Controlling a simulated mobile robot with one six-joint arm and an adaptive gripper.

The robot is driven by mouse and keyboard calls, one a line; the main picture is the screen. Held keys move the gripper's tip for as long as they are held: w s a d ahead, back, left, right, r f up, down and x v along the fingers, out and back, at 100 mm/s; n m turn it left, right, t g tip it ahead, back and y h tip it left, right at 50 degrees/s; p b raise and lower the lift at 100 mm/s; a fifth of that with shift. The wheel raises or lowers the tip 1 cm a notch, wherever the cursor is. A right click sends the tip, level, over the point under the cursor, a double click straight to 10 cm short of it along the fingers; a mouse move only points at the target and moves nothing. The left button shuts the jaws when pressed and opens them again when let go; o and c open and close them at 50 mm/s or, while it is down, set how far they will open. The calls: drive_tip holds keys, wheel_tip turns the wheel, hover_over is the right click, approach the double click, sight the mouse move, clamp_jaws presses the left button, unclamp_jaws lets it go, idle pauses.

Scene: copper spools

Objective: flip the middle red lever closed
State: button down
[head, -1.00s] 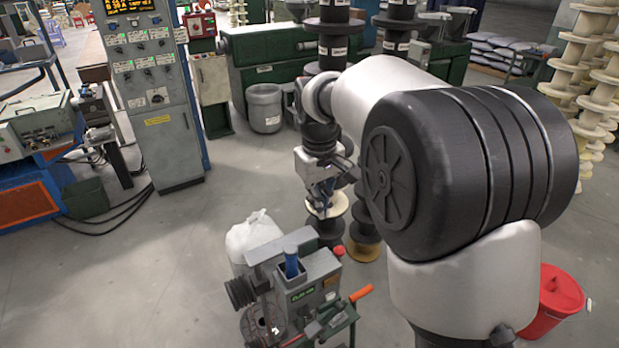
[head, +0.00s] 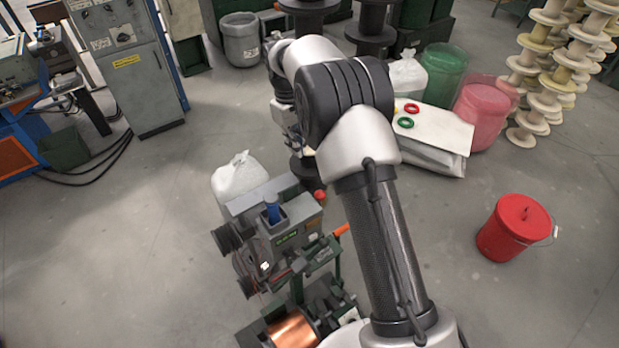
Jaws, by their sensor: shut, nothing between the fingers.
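The grey-green machine (head: 285,222) stands at the lower middle of the head view. A red ball knob (head: 319,195) shows on its upper right, and an orange-red handle (head: 341,230) sticks out on its right side, partly behind my arm. I cannot tell which of these is the middle red lever, or how it is set. My gripper (head: 297,142) is shut and empty, held behind and above the machine, apart from it. My arm hides part of it and the machine's right side.
A copper spool (head: 293,331) sits low on the machine. A white bag (head: 237,178) stands behind it at left. A red lidded bucket (head: 516,228) is on the floor at right. A pale board with coloured rings (head: 440,125) lies further back. Floor at left and far right is free.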

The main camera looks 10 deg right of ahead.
drive_tip(key=shift+f, duration=0.1)
drive_tip(key=s+d+f, duration=0.2)
drive_tip(key=s+f, duration=0.2)
drive_tip(key=f, duration=0.6)
drive_tip(key=shift+d+f, duration=0.2)
drive_tip(key=shift+d, duration=0.15)
drive_tip(key=shift+b, duration=0.3)
drive_tip(key=shift+s+d+r+t+b, duration=0.1)
drive_tip(key=shift+s+d+t+b, duration=0.15)
drive_tip(key=shift+s+t+b, duration=0.25)
drive_tip(key=shift+y, duration=0.3)
